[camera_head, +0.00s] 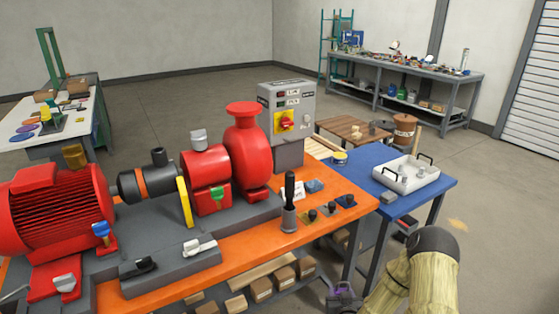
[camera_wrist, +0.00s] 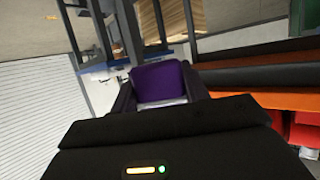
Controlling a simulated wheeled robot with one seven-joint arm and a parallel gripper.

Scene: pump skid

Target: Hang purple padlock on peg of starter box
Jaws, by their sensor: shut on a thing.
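The purple padlock (camera_wrist: 159,83) is between the two dark fingers of my gripper (camera_wrist: 158,92) in the wrist view. The gripper is shut on its body, and a pale strip shows at its lower edge. In the head view, a bit of purple and dark gripper (camera_head: 343,298) shows at the bottom edge, low beside the orange bench. The grey starter box (camera_head: 287,108), with a yellow and red switch, stands upright at the back of the bench, far above and beyond the gripper. I cannot make out its peg clearly.
The orange bench (camera_head: 252,254) carries a red motor (camera_head: 55,210), a red pump (camera_head: 245,150) and small tools. Cardboard boxes (camera_head: 262,288) sit on its lower shelf. A blue table (camera_head: 375,160) with a white tray (camera_head: 405,177) adjoins at right. Open floor lies right of it.

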